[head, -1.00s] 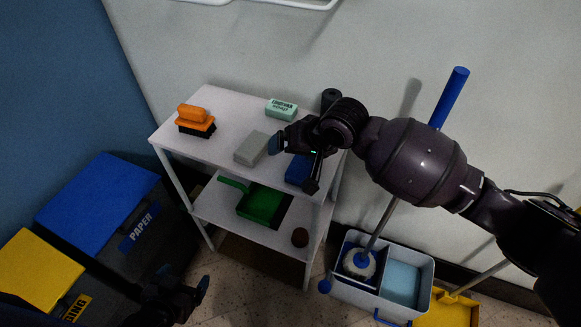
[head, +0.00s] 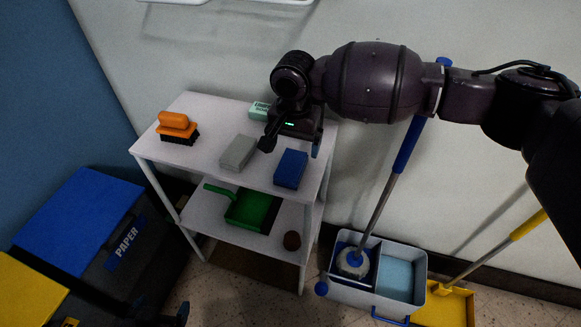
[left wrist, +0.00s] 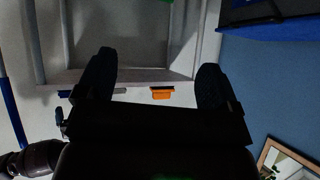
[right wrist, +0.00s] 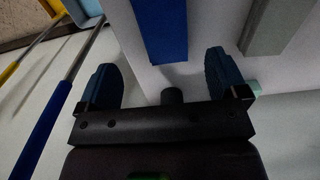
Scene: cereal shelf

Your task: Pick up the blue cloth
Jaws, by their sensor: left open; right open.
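The blue cloth (head: 291,169) looks like a folded block and lies at the front right of the white shelf's top board. In the right wrist view it shows as a long blue shape (right wrist: 160,25) ahead of the open fingers. My right gripper (head: 292,146) is open and empty, just behind and above the cloth, apart from it. Its fingers also show in the right wrist view (right wrist: 163,72). My left gripper (left wrist: 155,78) is open and empty in the left wrist view; in the head view only a dark tip of it shows at the bottom edge.
On the top board (head: 205,132) are a grey block (head: 238,152), an orange brush (head: 178,128) and a green box (head: 260,110), partly hidden. A green dustpan (head: 250,210) is on the lower shelf. Bins (head: 75,220) stand left, a mop bucket (head: 400,300) right.

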